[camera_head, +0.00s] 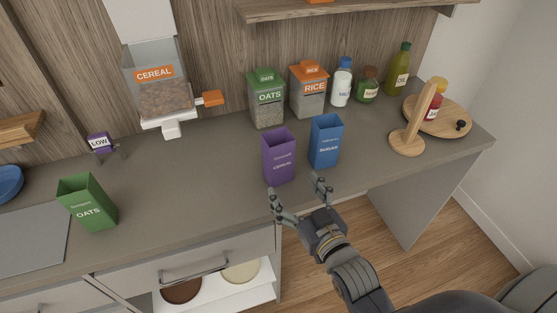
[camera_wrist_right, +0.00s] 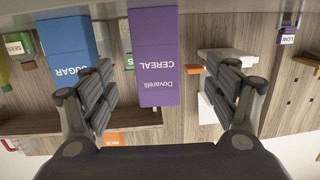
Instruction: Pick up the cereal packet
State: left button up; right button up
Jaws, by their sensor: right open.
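The purple cereal packet (camera_head: 279,158) stands upright near the front of the counter, left of the blue sugar packet (camera_head: 326,141). My right gripper (camera_head: 297,188) is open and empty, just in front of the cereal packet at the counter's front edge. In the right wrist view, which is upside down, the cereal packet (camera_wrist_right: 153,62) lies ahead between the open fingers (camera_wrist_right: 165,95), apart from both. The sugar packet (camera_wrist_right: 67,52) shows there behind the left finger. My left gripper is not in view.
A cereal dispenser (camera_head: 157,92) with an orange handle hangs on the back wall. Oats (camera_head: 266,100) and rice (camera_head: 309,93) canisters and several bottles stand behind the packets. A green oats packet (camera_head: 88,203) stands far left. The counter (camera_head: 190,192) between is clear.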

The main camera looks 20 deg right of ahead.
aim_at(283, 162)
jog(key=shift+w+r+t, duration=0.25)
jog(key=shift+r, duration=0.3)
jog(key=shift+w+r+t, duration=0.25)
jog(key=shift+r, duration=0.3)
jog(key=w, duration=0.3)
jog(key=w+p, duration=0.1)
jog(key=w, duration=0.1)
jog(key=shift+a+f, duration=0.1)
jog(key=shift+a, duration=0.25)
jog(key=shift+w+p, duration=0.35)
jog(key=shift+w, duration=0.15)
jog(key=w+p, duration=0.1)
jog(key=w, duration=0.2)
jog(key=shift+w+f, duration=0.15)
jog(key=shift+w, duration=0.05)
jog(key=shift+w+f, duration=0.1)
jog(key=shift+w, duration=0.35)
jog(key=shift+s, duration=0.1)
jog(key=c, duration=1.3)
